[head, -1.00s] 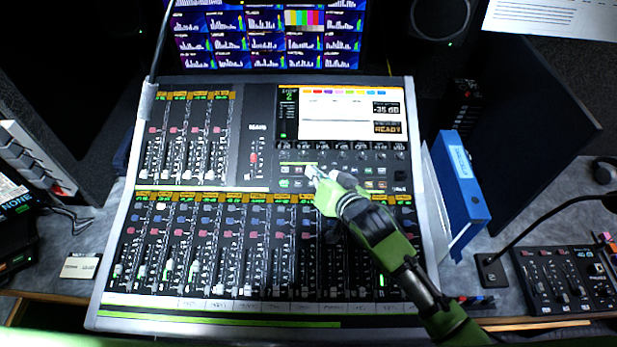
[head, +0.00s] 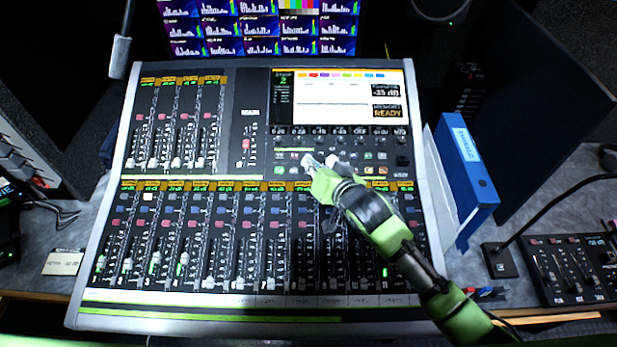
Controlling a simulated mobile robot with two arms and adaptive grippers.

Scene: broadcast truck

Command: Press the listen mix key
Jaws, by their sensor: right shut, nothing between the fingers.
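The mixing console (head: 240,115) fills the middle of the head view. A block of small keys (head: 288,163) lies below the row of knobs, under the console's screen (head: 337,99). The key labels are too small to read, so I cannot tell which is the listen mix key. My right gripper (head: 308,160) is shut and empty. Its tips are over this key block and hide some keys in the middle. I cannot tell whether they touch a key. My left gripper is not in view.
Fader strips (head: 200,240) fill the console's lower half. A blue binder (head: 468,175) stands right of the console, with a small mixer (head: 572,268) farther right. A gooseneck microphone (head: 120,55) hangs at the upper left. Monitors (head: 262,28) stand behind the console.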

